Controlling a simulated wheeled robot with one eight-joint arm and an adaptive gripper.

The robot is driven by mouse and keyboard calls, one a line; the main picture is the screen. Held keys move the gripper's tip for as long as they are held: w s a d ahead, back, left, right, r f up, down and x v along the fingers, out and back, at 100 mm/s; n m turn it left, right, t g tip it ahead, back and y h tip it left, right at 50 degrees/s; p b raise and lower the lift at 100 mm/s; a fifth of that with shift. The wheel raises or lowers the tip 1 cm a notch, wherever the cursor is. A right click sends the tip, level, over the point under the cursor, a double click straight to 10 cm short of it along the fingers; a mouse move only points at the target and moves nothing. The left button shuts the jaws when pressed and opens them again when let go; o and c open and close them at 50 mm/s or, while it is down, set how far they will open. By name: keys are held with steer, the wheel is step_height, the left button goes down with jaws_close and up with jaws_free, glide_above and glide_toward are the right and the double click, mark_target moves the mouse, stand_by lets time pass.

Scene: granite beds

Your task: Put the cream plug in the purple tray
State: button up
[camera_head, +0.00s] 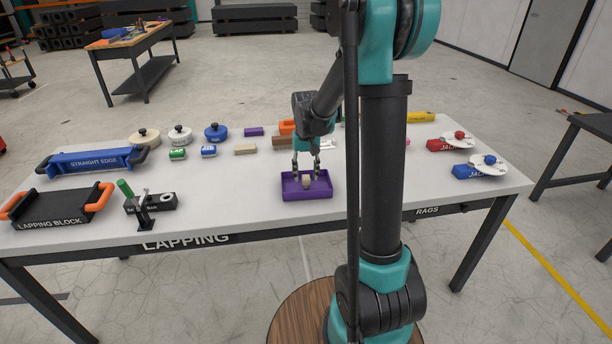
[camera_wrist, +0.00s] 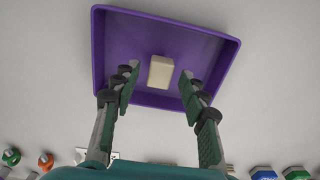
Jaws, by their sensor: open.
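The purple tray (camera_head: 318,193) sits near the front middle of the white table, and its rim also shows in the wrist view (camera_wrist: 97,45). The cream plug (camera_wrist: 161,72) rests inside the tray, on its floor; in the head view (camera_head: 306,182) it is small between the fingers. My gripper (camera_wrist: 157,82) is open, with one finger on each side of the plug and a gap visible on both sides. In the head view my gripper (camera_head: 306,173) reaches down over the tray.
A lapping block (camera_head: 55,205) and a green-handled tool (camera_head: 140,205) stand to the left. A blue straight edge (camera_head: 92,161), lidded pots and small blocks line the back. Red (camera_head: 440,145) and blue (camera_head: 468,171) jacks stand right. Table around the tray's left is clear.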

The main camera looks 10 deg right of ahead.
mark_target(306, 177)
step_height(306, 177, up, 11)
steer(key=s+d+f+t, duration=0.2)
steer(key=s+f, duration=0.4)
steer(key=s, duration=0.5)
steer(key=s+d+f+t, duration=0.2)
steer(key=s+f, duration=0.5)
steer(key=s, duration=0.5)
steer(key=shift+n, duration=0.4)
steer(key=shift+w+d, duration=0.1)
